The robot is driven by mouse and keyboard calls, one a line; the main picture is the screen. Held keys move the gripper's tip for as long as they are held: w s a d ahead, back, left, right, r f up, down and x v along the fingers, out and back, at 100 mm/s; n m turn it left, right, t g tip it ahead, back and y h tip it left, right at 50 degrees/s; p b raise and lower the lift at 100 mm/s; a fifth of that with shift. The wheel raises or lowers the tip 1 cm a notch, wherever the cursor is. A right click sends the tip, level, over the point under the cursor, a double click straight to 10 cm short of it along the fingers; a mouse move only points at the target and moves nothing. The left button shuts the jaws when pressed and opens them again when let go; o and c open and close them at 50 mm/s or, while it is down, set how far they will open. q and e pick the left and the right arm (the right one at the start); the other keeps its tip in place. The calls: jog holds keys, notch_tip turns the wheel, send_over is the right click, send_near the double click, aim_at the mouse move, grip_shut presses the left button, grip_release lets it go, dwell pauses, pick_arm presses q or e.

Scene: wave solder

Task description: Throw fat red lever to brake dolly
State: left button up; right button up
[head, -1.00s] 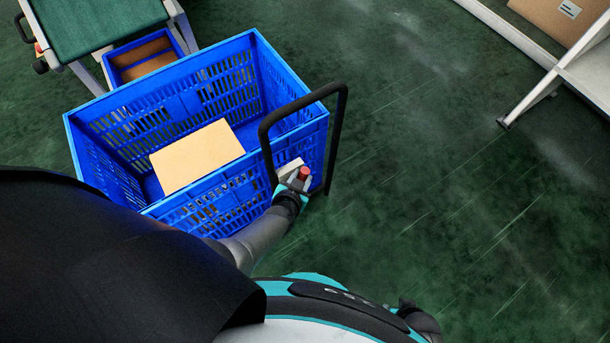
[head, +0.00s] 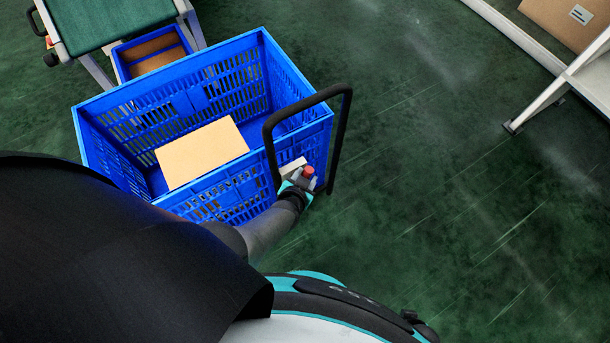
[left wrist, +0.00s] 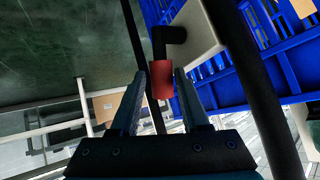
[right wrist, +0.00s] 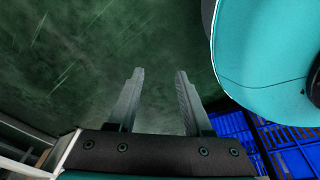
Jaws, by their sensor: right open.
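The fat red lever (head: 309,171) sits on a light plate at the dolly's black push handle (head: 345,130). In the left wrist view the red grip (left wrist: 162,80) hangs from a black bent rod on a pale plate (left wrist: 198,35). My left gripper (head: 303,180) is at the lever. In the left wrist view the fingers of my left gripper (left wrist: 160,75) stand on either side of the red grip, with gaps showing, so it is open around it. My right gripper (right wrist: 160,74) is open and empty over the green floor. The dolly's base is hidden under the blue crate (head: 100,103).
A light brown box (head: 202,152) lies inside the crate. A green-topped stand (head: 105,18) with a blue bin (head: 150,52) is behind it. A white frame leg (head: 540,105) stands at upper right. The floor (head: 450,180) right of the dolly is clear.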

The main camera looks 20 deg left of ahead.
pick_arm(q)
jog(key=shift+s, duration=0.1)
pick_arm(e)
jog(key=shift+r, duration=0.1)
pick_arm(q)
jog(key=shift+s+r, duration=0.1)
jog(key=shift+r, duration=0.1)
jog(key=p+v, duration=0.2)
jog(key=shift+r+p, duration=0.1)
jog(key=shift+p, duration=0.2)
jog(key=p+v, duration=1)
jog(key=v, duration=0.2)
jog(key=shift+s, duration=0.35)
pick_arm(e)
jog(key=s+a+r+g, duration=0.1)
jog(key=s+a+r, duration=0.1)
jog(key=s+r, duration=0.7)
jog(key=shift+s+a+r, duration=0.2)
jog(key=shift+s+a, duration=0.1)
jog(key=shift+s, duration=0.05)
pick_arm(q)
jog(key=shift+d, duration=0.15)
